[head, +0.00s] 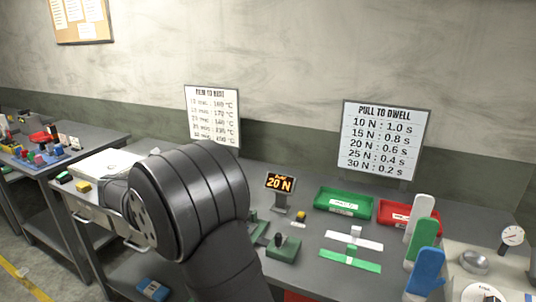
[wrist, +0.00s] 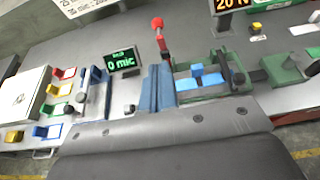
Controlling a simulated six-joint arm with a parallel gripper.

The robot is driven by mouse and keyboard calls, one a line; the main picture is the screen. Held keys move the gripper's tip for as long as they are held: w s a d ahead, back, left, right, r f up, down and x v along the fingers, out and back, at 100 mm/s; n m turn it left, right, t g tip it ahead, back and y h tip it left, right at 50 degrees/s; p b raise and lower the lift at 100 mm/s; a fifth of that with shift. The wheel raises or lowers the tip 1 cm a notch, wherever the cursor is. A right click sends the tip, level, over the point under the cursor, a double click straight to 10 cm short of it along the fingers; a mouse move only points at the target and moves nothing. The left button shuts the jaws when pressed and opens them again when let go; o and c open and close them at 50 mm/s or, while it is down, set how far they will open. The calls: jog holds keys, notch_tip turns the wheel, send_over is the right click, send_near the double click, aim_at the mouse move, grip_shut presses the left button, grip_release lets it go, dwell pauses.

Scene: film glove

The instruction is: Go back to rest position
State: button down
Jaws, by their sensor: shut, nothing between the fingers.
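My gripper (wrist: 157,72) shows in the wrist view as two slim blue-grey fingers side by side, shut with nothing between them, rising from my dark gripper body. In the head view my large dark arm fills the lower middle and hides my gripper and part of the bench.
A green clamp fixture (head: 284,248) is right of my arm. A small "mic" display (wrist: 122,60) and coloured holders (wrist: 47,131) show in the wrist view.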

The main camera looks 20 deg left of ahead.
jog(key=shift+w, duration=0.1)
jog(key=x, duration=1.3)
jog(key=shift+f, duration=0.1)
